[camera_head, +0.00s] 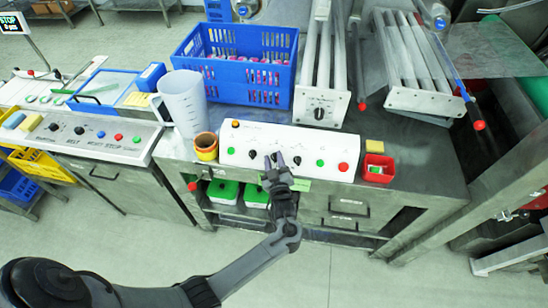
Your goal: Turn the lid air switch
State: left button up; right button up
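A white sloped control panel (240,139) stands on the metal bench, with black knobs, green buttons (320,163) and a red button (343,167). One black knob (252,154) is left of my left gripper and another knob (297,160) is right of it. The labels are too small to read, so I cannot tell which knob is the lid air switch. My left gripper (274,161) is at the panel's front, between these knobs, with its fingertips apart. It hides part of the panel, and contact is unclear. My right gripper is not in view.
A blue crate (228,72) is behind the panel. A clear jug (183,103) and an orange-rimmed cup (206,146) stand to its left. A white plate with tubes (320,105) stands behind.

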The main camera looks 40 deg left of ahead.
pick_arm(q)
grip_shut()
jog(key=shift+s, duration=0.1)
dwell(0.3)
jog(key=m+t+h+p, duration=0.1)
jog(key=m+t+p, duration=0.1)
jog(key=m, duration=0.1)
jog(key=shift+m, duration=0.3)
jog(key=m+t+h+p, duration=0.2)
jog(key=m+h+p, duration=0.1)
jog(key=m, duration=0.2)
jog(key=shift+a+r, duration=0.1)
jog(key=m+t+h+p, duration=0.1)
jog(key=m+h+p, duration=0.1)
jog(key=m, duration=0.3)
jog(key=shift+h+p, duration=0.4)
jog(key=shift+h, duration=0.3)
jog(key=shift+m+t+h+p, duration=0.3)
jog(key=shift+m+h+p, duration=0.45)
jog(key=shift+m+h, duration=0.6)
jog(key=shift+f+m, duration=0.25)
jog(key=shift+m, duration=0.2)
